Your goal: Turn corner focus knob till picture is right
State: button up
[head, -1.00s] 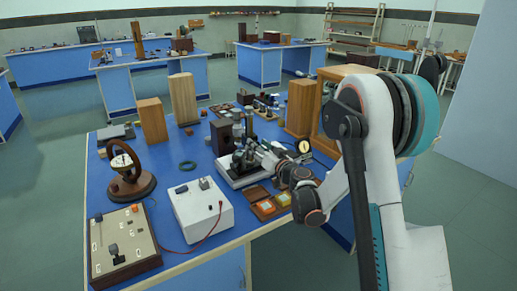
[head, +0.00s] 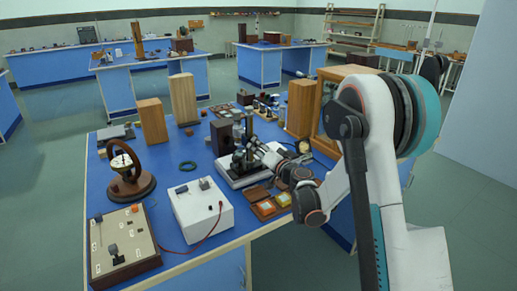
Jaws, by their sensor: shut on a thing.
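The instrument with the focus knob stands on a white base (head: 232,181) near the right front of the blue bench, with a dark upright column (head: 249,128) rising from it. The knob itself is too small and too covered by my gripper to make out. My gripper (head: 246,158) reaches in from the right, low at the instrument's column. It is shut on what appears to be the focus knob at the instrument's side. The fingertips are tiny and partly hidden among the instrument's dark parts. No picture from the instrument can be read in this view.
A white box with a red lead (head: 206,212) and a beige panel with switches (head: 122,240) lie to the left front. A round-dial instrument (head: 126,175) stands behind them. An open case with orange and yellow pieces (head: 264,208) lies just below my wrist. Wooden blocks (head: 183,98) stand behind.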

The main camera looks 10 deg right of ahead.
jog(key=o, duration=1.1)
jog(key=v, duration=1.2)
jog(key=shift+r, duration=0.1)
